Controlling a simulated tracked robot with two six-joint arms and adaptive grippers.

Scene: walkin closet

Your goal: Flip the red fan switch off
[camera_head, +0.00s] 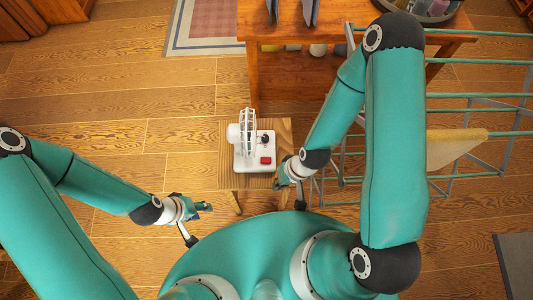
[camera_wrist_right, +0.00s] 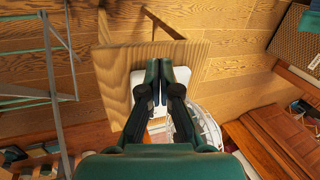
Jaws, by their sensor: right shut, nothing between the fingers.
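A small white fan (camera_head: 246,127) stands on a white base (camera_head: 243,162) on a small wooden stool (camera_head: 285,130). The red switch (camera_head: 265,160) is on the front right of the base, with a dark knob (camera_head: 264,139) behind it. My right gripper (camera_head: 279,183) is at the stool's right front edge, just right of the switch. In the right wrist view its fingers (camera_wrist_right: 160,68) are together and empty in front of the white base (camera_wrist_right: 182,75); the switch is hidden there. My left gripper (camera_head: 208,207) is left of and below the stool, apart from it; its opening is too small to judge.
A drying rack (camera_head: 480,94) with green bars stands right of the stool, close to my right arm. A wooden bench (camera_head: 300,35) is behind. The floor (camera_head: 130,95) left of the stool is clear, with a rug (camera_head: 205,28) farther back.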

